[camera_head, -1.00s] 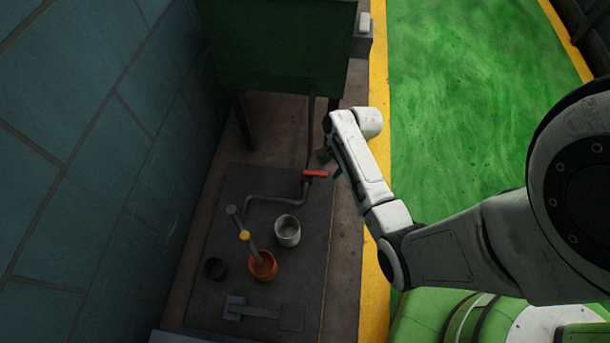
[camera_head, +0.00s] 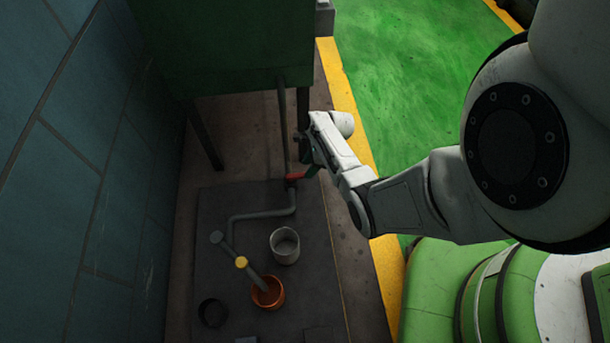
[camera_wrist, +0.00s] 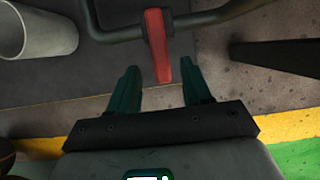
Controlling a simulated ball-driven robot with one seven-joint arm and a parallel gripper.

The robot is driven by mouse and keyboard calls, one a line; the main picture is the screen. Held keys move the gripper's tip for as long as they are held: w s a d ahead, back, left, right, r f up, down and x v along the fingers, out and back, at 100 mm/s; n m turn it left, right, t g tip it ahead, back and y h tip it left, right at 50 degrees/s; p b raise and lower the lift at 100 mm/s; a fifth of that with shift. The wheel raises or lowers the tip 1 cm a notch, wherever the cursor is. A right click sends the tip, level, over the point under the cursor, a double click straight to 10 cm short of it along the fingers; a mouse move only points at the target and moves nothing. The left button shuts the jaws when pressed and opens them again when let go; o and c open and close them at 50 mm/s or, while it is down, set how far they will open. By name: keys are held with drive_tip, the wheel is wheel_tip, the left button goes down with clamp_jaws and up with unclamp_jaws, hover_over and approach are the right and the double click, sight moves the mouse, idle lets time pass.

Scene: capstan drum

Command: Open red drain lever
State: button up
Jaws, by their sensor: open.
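The red drain lever (camera_head: 294,177) sits on a grey pipe (camera_head: 262,213) that comes down from the green tank. In the wrist view the red lever (camera_wrist: 158,45) points toward me, and its near end lies between the tips of my open gripper (camera_wrist: 162,85). A gap shows on each side of the lever, and the fingers do not appear to touch it. In the head view my gripper (camera_head: 308,170) is at the lever's right side, partly hidden by my wrist.
A grey cup (camera_head: 285,246) and an orange pot (camera_head: 268,293) stand below the pipe on the dark mat (camera_head: 200,260). A black ring-shaped dish (camera_head: 212,313) is beside them. The green tank (camera_head: 230,45) and its legs stand behind, with a tiled wall (camera_head: 80,200) at left.

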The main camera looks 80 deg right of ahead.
sight(303, 174)
drive_tip(key=shift+b+x, duration=0.8)
drive_tip(key=shift+x, duration=0.95)
drive_tip(key=shift+c, duration=0.2)
clamp_jaws()
